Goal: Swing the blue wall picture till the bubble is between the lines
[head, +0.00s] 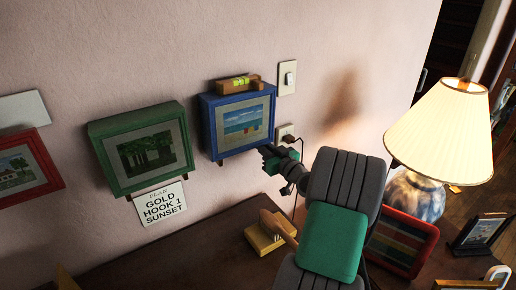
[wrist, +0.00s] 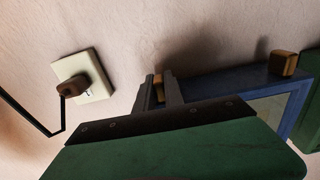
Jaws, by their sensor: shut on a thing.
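The blue wall picture (head: 204,128), with a beach scene, hangs on the pink wall. A wooden spirit level (head: 224,88) with a yellow-green vial (head: 240,81) rests on its top edge. The vial is too small to tell where the bubble sits between the lines. My gripper (head: 268,153) is at the picture's lower right corner. In the wrist view, my gripper (wrist: 160,91) is shut on a small wooden peg (wrist: 158,88) under the blue frame (wrist: 225,84). The other wooden peg (wrist: 284,63) is free.
A green picture (head: 112,172) hangs close to the left, above a "GOLD HOOK 1 SUNSET" card (head: 160,204). A red picture (head: 50,163) is farther left. An outlet with a plug (wrist: 72,83) and cord is near my gripper. A lit lamp (head: 445,125) stands right.

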